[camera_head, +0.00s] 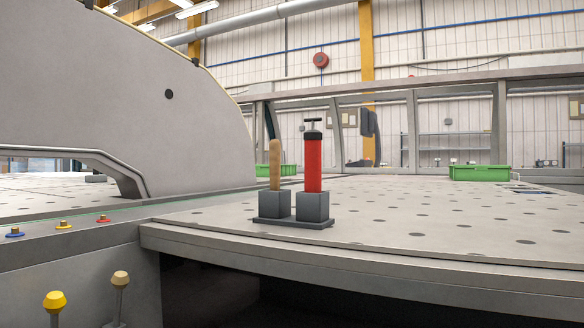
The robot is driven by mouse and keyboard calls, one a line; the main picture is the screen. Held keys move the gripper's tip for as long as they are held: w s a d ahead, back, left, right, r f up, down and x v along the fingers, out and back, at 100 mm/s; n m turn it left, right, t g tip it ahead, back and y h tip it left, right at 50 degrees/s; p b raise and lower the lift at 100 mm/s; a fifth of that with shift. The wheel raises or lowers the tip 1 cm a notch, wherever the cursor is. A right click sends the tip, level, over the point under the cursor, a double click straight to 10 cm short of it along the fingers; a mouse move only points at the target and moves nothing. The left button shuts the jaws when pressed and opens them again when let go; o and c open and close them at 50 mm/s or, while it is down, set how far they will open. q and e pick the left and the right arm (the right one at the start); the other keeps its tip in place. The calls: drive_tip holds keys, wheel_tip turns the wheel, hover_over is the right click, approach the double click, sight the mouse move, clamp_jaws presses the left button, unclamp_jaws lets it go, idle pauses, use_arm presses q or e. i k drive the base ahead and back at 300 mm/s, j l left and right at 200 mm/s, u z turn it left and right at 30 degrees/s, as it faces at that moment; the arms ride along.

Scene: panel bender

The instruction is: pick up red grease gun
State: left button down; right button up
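The red grease gun (313,163) stands upright with its lower end in the right grey block of a dark holder (312,208). It has a black collar and a dark T-shaped handle on top. The holder rests on the machine table (420,215) near its front edge. A wooden handle (275,165) stands upright in the left block of the same holder, close beside the grease gun. Neither of my grippers shows in the head view.
A large grey machine housing (130,95) rises at the left. Yellow and beige knobbed levers (55,302) stand at the lower left, below coloured buttons (63,225). A green bin (480,173) sits at the back right. The table right of the holder is clear.

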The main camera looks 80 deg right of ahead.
sight(313, 137)
drive_tip(key=z, duration=0.9)
drive_tip(key=k+z, duration=0.1)
drive_tip(key=z, duration=0.8)
drive_tip(key=k+z, duration=0.1)
drive_tip(key=z, duration=0.75)
